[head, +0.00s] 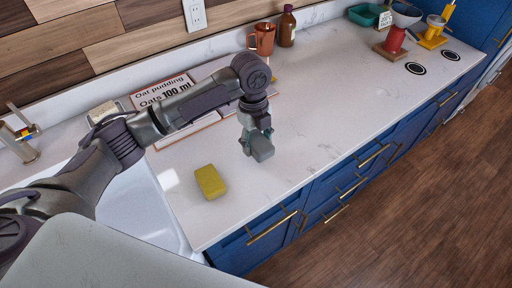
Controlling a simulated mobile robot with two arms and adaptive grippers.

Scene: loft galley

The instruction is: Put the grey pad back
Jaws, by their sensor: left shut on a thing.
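My left gripper (255,138) points down over the white counter, to the right of the yellow sponge. It is shut on the grey pad (263,152), a small grey block at its fingertips. I cannot tell whether the pad touches the counter or is held just above it. My right gripper is not in view.
A yellow sponge (210,182) lies near the sink (135,210). A recipe card (164,90) is partly behind my arm. A copper mug (263,39) and brown bottle (287,27) stand at the back. A red cup (395,40) is farther right. The mid-counter (335,100) is clear.

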